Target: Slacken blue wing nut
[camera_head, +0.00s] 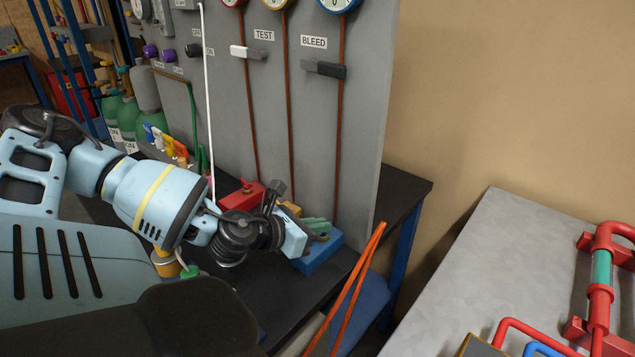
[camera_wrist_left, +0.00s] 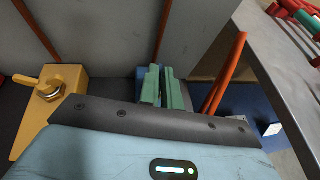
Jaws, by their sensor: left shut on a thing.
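A blue block (camera_head: 322,254) sits at the right end of the black bench in the head view. In the left wrist view, part of the blue block (camera_wrist_left: 141,73) shows behind the fingers. My left gripper (camera_head: 318,227) is over this block, its green fingers close together; they also show in the left wrist view (camera_wrist_left: 162,88). The gripper is shut on the blue wing nut, which the fingers hide almost fully. I cannot make out the nut's angle. My right gripper is not in view.
The grey panel (camera_head: 362,120) rises behind. Orange bars (camera_head: 352,290) stand right of the bench. A grey table (camera_head: 490,255) with red pipes (camera_head: 600,290) is farther right.

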